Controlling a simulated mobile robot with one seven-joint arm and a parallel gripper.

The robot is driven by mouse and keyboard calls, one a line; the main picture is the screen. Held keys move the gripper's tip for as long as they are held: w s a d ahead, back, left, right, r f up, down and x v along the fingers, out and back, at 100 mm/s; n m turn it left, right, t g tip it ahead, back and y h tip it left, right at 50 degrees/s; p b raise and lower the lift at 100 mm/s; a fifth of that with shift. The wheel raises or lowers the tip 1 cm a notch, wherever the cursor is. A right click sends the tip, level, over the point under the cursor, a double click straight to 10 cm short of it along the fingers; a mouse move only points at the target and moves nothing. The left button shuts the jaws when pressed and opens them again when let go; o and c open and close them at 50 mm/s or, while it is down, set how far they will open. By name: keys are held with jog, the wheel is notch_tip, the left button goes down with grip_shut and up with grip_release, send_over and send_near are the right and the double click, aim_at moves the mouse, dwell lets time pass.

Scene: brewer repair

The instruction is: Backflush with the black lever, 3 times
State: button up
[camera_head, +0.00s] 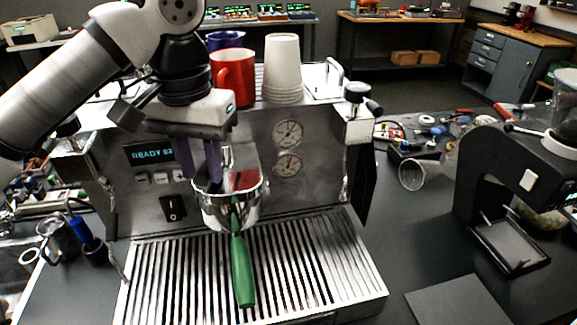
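The silver espresso machine (325,165) faces me, with a lit display (153,154) that reads "READY" and a partly cut-off number. A portafilter (242,270) with a green handle sits at the group, its handle pointing toward me over the slatted drip tray (325,270). My gripper (213,178) reaches down from above, its dark purple fingers just behind and left of the portafilter's rim. The fingers overlap in this view, so their opening and any contact are hidden. A black rocker switch (173,208) is on the front panel. I cannot make out a separate black lever at the group.
A red mug (233,78) and stacked white cups (282,68) stand on the machine, close to my arm. Two gauges (288,133) are on its front. A knob with a black handle (357,93) is at upper right. A black grinder (505,180) stands right.

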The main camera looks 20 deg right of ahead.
jog(key=shift+s+d+n, duration=0.35)
jog(key=shift+d+n, duration=0.35)
jog(key=shift+n, duration=0.45)
jog(key=shift+s+d+n, duration=0.35)
jog(key=shift+d+n, duration=0.35)
jog(key=shift+n, duration=0.45)
jog(key=shift+s+d+n, duration=0.1)
jog(key=shift+d+n, duration=1.45)
jog(key=shift+n, duration=0.65)
jog(key=o, duration=0.4)
notch_tip(320, 180, up, 7)
jog(key=shift+o, duration=0.4)
